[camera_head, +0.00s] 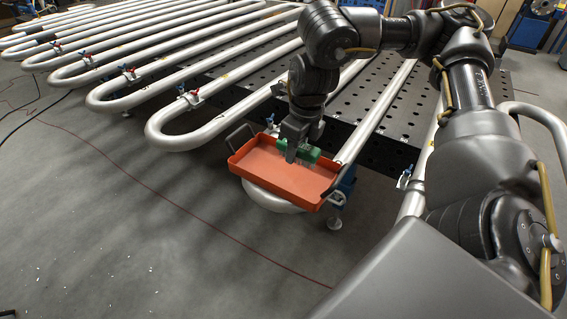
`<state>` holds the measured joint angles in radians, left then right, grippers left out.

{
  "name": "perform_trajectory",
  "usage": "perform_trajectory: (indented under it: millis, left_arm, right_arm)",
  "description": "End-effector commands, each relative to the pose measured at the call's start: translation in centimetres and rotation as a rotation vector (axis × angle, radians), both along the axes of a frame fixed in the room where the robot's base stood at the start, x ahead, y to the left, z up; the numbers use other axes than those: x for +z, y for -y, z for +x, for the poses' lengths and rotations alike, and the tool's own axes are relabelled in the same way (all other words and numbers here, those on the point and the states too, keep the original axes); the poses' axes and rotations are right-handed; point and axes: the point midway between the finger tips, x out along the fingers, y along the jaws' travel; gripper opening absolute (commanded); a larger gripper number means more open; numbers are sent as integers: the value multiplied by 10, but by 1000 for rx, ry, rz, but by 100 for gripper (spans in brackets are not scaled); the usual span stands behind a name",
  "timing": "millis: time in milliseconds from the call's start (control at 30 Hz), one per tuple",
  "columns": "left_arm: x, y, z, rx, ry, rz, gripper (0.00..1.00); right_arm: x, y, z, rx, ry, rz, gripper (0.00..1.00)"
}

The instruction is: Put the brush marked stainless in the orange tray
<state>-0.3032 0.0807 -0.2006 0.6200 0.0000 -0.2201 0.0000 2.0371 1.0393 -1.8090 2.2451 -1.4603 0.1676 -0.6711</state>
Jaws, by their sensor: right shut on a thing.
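The orange tray (262,181) sits at the near end of the serpentine coils, with dark handles at its left and right ends. My right gripper (291,155) points down over the back right part of the tray. It is shut on a green brush (308,152), which is over or inside the tray. I cannot tell whether the brush touches the tray floor. Its marking is too small to read. The rest of the tray looks empty. My left gripper is not in view.
Silver pipe coils (190,128) with red and blue clamps run across a black perforated table (350,100). A blue support (345,185) stands at the tray's right. The grey floor at the front left is open, with a thin red cable (180,207) across it.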

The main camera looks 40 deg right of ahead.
Motion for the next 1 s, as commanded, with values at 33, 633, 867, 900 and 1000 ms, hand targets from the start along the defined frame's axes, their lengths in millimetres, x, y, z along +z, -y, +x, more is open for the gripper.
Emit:
perform_trajectory:
  millis: [33, 633, 867, 900, 1000]
  left_arm:
    - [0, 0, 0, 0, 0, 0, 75]
    - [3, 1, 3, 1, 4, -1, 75]
    - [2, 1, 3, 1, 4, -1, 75]
    - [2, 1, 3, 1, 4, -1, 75]
    - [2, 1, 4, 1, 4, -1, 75]
  right_arm:
    - [0, 0, 1, -1, 0, 0, 8]
    - [-76, 9, 118, -1, -5, 2, 8]
    - [-93, 11, 134, 1, 0, 0, 8]
    - [-93, 11, 135, 2, 0, 0, 8]
    - [-94, 11, 135, 3, 0, 0, 8]
